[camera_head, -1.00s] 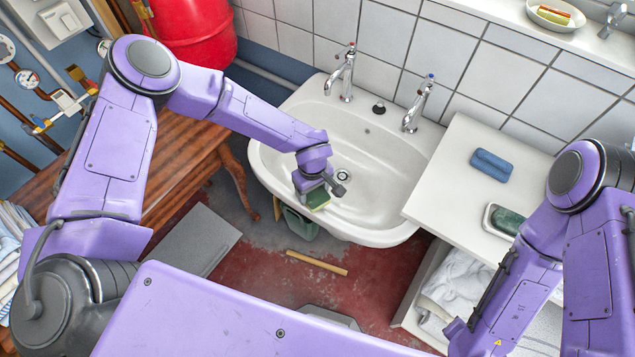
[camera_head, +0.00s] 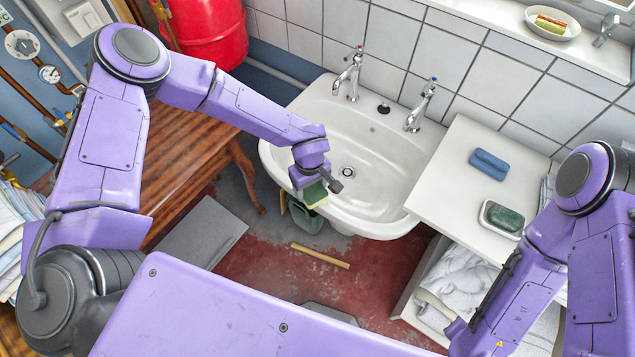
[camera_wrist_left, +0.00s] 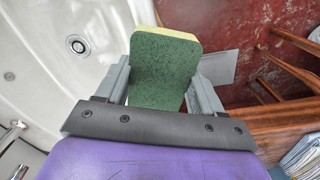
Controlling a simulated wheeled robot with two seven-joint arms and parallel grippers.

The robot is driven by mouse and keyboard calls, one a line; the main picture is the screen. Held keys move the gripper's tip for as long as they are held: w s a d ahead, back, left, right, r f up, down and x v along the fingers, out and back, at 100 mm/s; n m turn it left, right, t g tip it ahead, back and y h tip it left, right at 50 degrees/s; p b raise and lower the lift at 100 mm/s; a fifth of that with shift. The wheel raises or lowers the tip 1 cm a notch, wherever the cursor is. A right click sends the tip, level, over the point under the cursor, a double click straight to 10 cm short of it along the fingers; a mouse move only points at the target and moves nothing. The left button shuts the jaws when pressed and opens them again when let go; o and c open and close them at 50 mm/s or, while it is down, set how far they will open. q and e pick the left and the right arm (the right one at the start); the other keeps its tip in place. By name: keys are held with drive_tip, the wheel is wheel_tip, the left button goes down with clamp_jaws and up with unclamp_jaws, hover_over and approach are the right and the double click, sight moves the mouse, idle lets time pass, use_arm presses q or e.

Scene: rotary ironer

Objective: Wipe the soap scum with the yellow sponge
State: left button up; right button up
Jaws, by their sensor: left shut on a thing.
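My left gripper (camera_head: 318,180) is shut on the yellow sponge (camera_head: 314,194). In the left wrist view the sponge (camera_wrist_left: 165,60) sits between the two grey fingers, its green scouring face showing and a thin yellow edge along its top and right side. In the head view the gripper and sponge are over the front-left rim of the white sink (camera_head: 385,200). I cannot tell whether the sponge touches the rim. I cannot make out the soap scum clearly in either view. My right gripper is out of the picture; only its arm shows at the right.
A white counter (camera_head: 450,180) right of the sink holds a blue sponge (camera_head: 489,163) and a dish with a green bar (camera_head: 504,217). Two taps (camera_head: 421,105) stand at the sink's back. A wooden table (camera_head: 185,150) is left.

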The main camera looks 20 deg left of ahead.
use_arm(q)
drive_tip(key=shift+d+r, duration=0.1)
drive_tip(key=shift+r, duration=1.3)
